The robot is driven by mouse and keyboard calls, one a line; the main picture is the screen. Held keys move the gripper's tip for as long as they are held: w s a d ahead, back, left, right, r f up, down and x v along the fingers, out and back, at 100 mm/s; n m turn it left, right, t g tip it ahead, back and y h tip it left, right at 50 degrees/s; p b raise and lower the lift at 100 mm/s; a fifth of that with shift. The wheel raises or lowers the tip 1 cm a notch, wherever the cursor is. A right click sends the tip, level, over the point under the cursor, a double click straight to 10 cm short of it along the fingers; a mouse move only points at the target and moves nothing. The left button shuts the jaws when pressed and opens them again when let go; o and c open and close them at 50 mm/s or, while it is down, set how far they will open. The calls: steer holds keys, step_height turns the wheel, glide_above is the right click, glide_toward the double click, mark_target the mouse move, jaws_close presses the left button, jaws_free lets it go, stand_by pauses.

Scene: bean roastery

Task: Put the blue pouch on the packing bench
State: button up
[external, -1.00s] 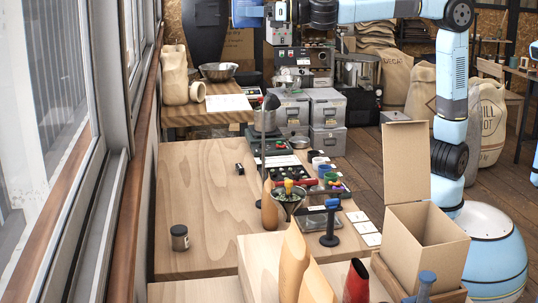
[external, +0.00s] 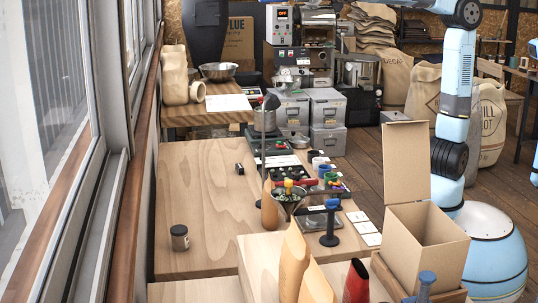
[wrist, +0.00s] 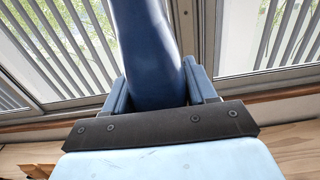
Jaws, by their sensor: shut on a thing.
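The blue pouch (wrist: 145,50) is in the wrist view, standing out beyond my gripper (wrist: 158,88). My gripper is shut on it, with one blue finger on each side. The pouch's near end is hidden behind the dark plate of my gripper, and its far end runs out of the top of the picture. In the external view my gripper and the pouch are above the picture's edge. A wooden bench (external: 200,205) runs along the window, with a bare left half; I take it for the packing bench.
A dark jar (external: 180,237) stands on the bench's front left. Scales, cups and a funnel stand (external: 289,199) crowd its right side. Tan pouches (external: 292,262), a red pouch (external: 356,282) and an open carton (external: 428,235) stand in front. The window wall borders the left.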

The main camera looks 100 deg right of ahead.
steer(key=w+d+f+m+g+h, duration=0.3)
steer(key=w+d+f+m+h, duration=0.25)
steer(key=f, duration=0.45)
steer(key=w+d+f+m+g+h, duration=0.2)
steer(key=w+d+f+h, duration=0.35)
steer(key=d+f, duration=0.35)
steer(key=w+d+f+m+g+h, duration=0.35)
steer(key=w+d+f, duration=0.25)
steer(key=f, duration=0.6)
steer(key=m+g+h, duration=0.2)
steer(key=m+g, duration=0.9)
steer(key=g, duration=0.5)
glide_above(235, 188)
step_height(235, 188, down, 36)
steer(key=shift+g, duration=0.25)
step_height(235, 188, down, 10)
steer(key=shift+s+d+f, duration=0.1)
steer(key=o, duration=1)
